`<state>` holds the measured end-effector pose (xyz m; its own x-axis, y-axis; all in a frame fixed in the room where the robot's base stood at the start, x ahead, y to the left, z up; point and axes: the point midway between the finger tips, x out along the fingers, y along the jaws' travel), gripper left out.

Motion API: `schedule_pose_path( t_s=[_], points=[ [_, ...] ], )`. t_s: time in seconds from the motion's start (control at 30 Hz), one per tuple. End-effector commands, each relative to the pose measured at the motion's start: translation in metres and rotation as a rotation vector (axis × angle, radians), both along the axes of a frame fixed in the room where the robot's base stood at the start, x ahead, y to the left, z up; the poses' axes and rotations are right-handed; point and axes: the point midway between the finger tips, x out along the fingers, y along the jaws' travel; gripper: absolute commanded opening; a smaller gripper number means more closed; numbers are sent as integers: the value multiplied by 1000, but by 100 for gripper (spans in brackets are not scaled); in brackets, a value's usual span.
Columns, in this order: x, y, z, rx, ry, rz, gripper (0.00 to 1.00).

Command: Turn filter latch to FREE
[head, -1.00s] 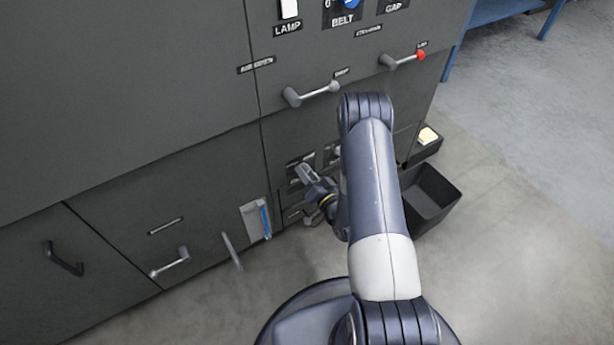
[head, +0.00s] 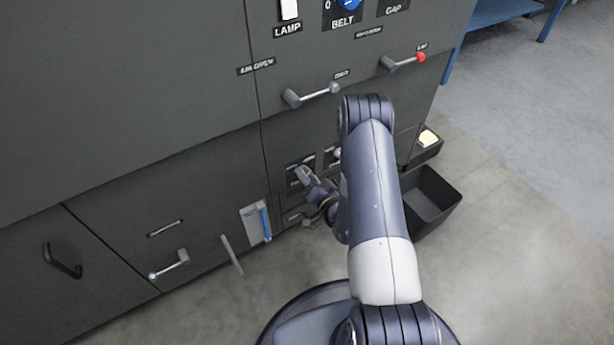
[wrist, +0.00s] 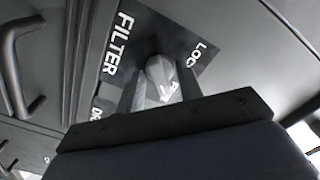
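The filter latch (wrist: 160,72) is a pale grey handle on a black plate (wrist: 118,50) marked FILTER, with a cut-off label beginning "LOC" at the right. My gripper (wrist: 158,92) has its two fingers on either side of the latch handle, close against it with no clear gap. The FREE mark cannot be read. In the head view my gripper (head: 308,176) is low at the cabinet's front, and my arm hides part of the panel around it.
A blue-handled fitting (head: 265,224) and another lever (head: 169,264) are at the lower left. A black bin (head: 432,197) stands right of my arm. The floor at right is clear.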

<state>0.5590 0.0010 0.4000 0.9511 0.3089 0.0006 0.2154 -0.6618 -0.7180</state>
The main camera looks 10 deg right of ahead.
Motion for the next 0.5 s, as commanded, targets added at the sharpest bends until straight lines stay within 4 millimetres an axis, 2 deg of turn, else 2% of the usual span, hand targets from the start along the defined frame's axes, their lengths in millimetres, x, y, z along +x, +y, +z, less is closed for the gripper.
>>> schedule_pose_path(
  t_s=[0.13, 0.23, 0.5],
  points=[
    [-3, -1, 0, 0, 1, -1, 35],
    [-13, -5, 0, 0, 4, -1, 35],
    [-65, -23, 0, 1, 6, -5, 35]
  ],
)
